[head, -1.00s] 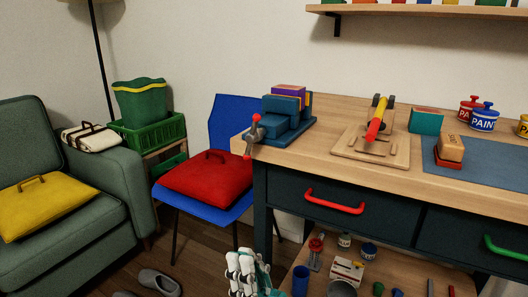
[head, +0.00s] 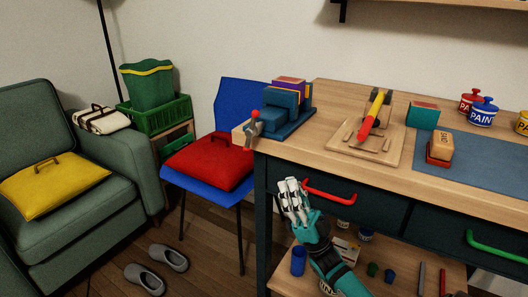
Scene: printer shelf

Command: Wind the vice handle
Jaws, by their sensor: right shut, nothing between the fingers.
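The blue vice (head: 285,113) stands on the left end of the wooden workbench. Its handle, a grey crank with red ends (head: 253,130), sticks out at the vice's left front, over the bench edge. My right gripper (head: 290,192), white fingers on a teal arm, is shut and empty. It is in front of the bench, below and to the right of the handle, near the upper drawer's red handle, and apart from the vice. My left gripper is not in view.
The red drawer handle (head: 330,192) juts out close to my right gripper. A blue chair (head: 205,185) with a red cushion (head: 211,161) stands left of the bench. A wooden jig (head: 366,138), a teal block (head: 422,114) and paint tins (head: 482,115) occupy the benchtop.

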